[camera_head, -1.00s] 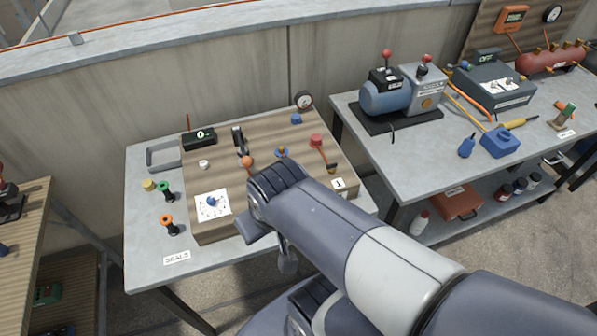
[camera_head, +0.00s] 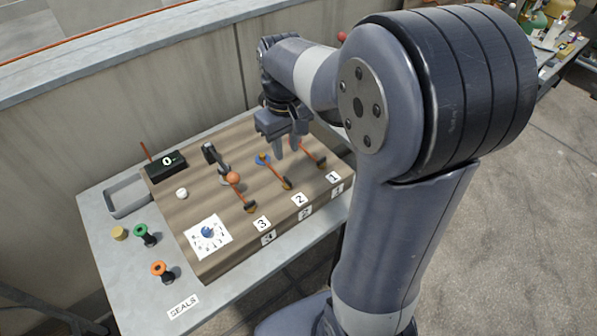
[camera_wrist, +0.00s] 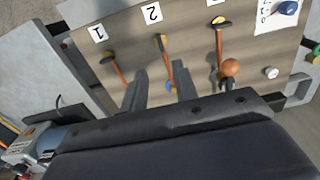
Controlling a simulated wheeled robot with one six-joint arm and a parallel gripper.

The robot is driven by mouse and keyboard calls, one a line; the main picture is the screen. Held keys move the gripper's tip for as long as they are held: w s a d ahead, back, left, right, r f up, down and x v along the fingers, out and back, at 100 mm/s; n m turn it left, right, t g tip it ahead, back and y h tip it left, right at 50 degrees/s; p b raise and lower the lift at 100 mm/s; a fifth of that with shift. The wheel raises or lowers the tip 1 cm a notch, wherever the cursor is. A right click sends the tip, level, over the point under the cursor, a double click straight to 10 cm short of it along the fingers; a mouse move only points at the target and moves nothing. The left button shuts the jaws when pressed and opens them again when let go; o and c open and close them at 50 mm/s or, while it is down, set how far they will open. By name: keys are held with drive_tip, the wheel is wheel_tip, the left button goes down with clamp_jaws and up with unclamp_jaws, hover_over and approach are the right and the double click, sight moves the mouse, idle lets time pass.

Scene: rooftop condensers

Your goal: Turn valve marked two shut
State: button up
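The valve marked two has an orange lever (camera_head: 275,173) with a dark tip, running from a blue part (camera_head: 262,158) toward the white "2" label (camera_head: 299,200). My gripper (camera_head: 287,148) is over the back of the wooden board, near the blue part. In the wrist view its fingers (camera_wrist: 160,88) are apart and empty. There the lever (camera_wrist: 166,60) runs down between them, with the blue part partly hidden behind a finger. I cannot tell whether a finger touches it. The "2" label also shows in the wrist view (camera_wrist: 151,14).
Levers one (camera_head: 311,154) and three (camera_head: 242,194) stand close on either side.

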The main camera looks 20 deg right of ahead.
sight(288, 179)
wheel_tip(288, 179, down, 10)
drive_tip(key=shift+f, duration=0.25)
idle(0.3)
clamp_jaws()
